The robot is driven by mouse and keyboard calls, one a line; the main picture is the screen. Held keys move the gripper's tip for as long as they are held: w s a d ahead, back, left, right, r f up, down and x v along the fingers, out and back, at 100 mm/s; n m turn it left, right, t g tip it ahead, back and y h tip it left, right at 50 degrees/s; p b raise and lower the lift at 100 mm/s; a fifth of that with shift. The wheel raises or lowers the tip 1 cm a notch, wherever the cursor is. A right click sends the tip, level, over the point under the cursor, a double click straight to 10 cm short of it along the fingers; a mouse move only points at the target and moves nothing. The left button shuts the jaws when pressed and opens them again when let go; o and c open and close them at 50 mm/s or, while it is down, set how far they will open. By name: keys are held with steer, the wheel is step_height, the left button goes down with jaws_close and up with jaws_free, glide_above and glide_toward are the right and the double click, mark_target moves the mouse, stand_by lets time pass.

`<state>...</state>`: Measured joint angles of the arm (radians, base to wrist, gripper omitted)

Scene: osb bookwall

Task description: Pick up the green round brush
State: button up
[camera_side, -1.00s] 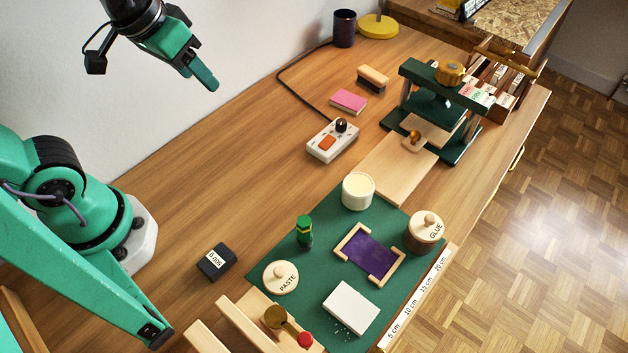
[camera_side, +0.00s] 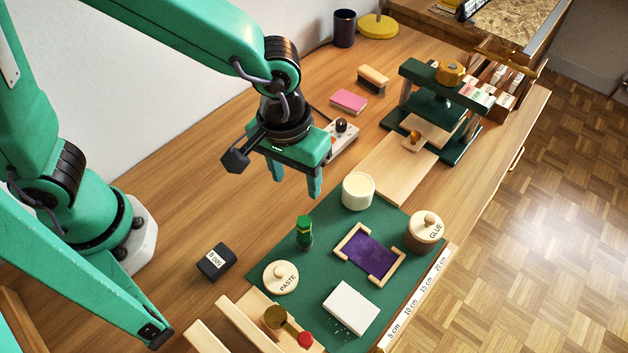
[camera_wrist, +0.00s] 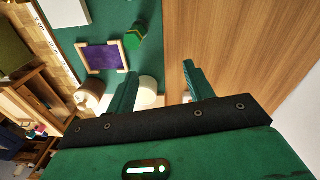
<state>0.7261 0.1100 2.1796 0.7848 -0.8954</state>
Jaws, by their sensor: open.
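The green round brush (camera_side: 304,233) stands upright on the green mat (camera_side: 268,262), near the mat's left edge in the side view. In the wrist view the brush (camera_wrist: 135,36) shows near the top, left of the gap between my fingers. My gripper (camera_side: 296,186) is open and empty. It hangs with its fingers pointing down, above and behind the brush and clear of it. In the wrist view my two fingers (camera_wrist: 158,80) are spread apart with bare wooden table (camera_wrist: 228,50) beyond them.
A white cup (camera_side: 358,192), paste lid (camera_side: 281,278), purple framed piece (camera_side: 370,252), glue pot (camera_side: 425,232) and white block (camera_side: 350,308) sit around the brush. A black 500 g weight (camera_side: 217,262) stands left of the mat. The wood between weight and control box (camera_side: 342,146) is free.

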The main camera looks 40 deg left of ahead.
mark_target(306, 219)
steer(key=shift+g+y, duration=0.3)
steer(key=d+f, duration=0.1)
steer(key=s+d+f, duration=0.2)
steer(key=d, duration=0.1)
steer(key=shift+f, duration=0.3)
steer(key=shift+f, duration=1.3)
steer(key=shift+a, duration=0.1)
steer(key=shift+s+f, duration=0.15)
steer(key=shift+f, duration=2.4)
steer(key=c, duration=1.1)
